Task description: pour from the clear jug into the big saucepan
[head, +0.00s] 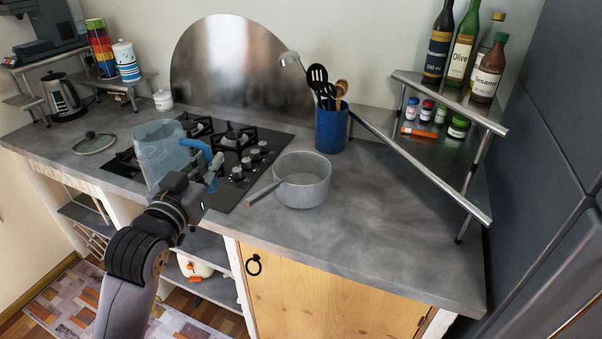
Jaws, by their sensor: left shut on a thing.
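The clear jug (158,150) is see-through and bluish, with a blue handle at its right side. It looks upright, over the left front part of the hob. My left gripper (212,172) is shut on the jug at the handle; the fingers partly cover it. The big saucepan (303,180) is grey and open, and stands on the counter right of the hob. Its handle points to the lower left, towards my left gripper. The jug is to the left of the saucepan and apart from it. My right gripper is not in view.
The black gas hob (247,140) lies behind my gripper. A blue utensil pot (331,128) stands behind the saucepan. A metal corner shelf (440,135) with bottles and jars is at the right. A glass lid (94,143) lies at the left. The counter's front right (400,235) is clear.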

